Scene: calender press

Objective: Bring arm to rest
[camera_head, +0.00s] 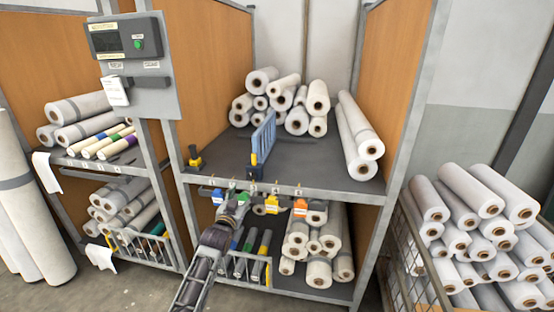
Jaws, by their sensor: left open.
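My left arm (198,280) reaches up from the bottom edge, left of the middle, to the front of the central shelf unit. My left gripper (236,203) is at its end, open, just below the front edge of the upper shelf (225,182). A small green item shows right at its fingertips; I cannot tell whether they touch it. My right gripper is out of view.
White rolls (283,100) are stacked on the upper shelf beside a blue rack (263,138). Coloured tags (300,207) hang along the shelf edge. A control panel (139,60) stands left. A wire crate of rolls (425,262) stands right.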

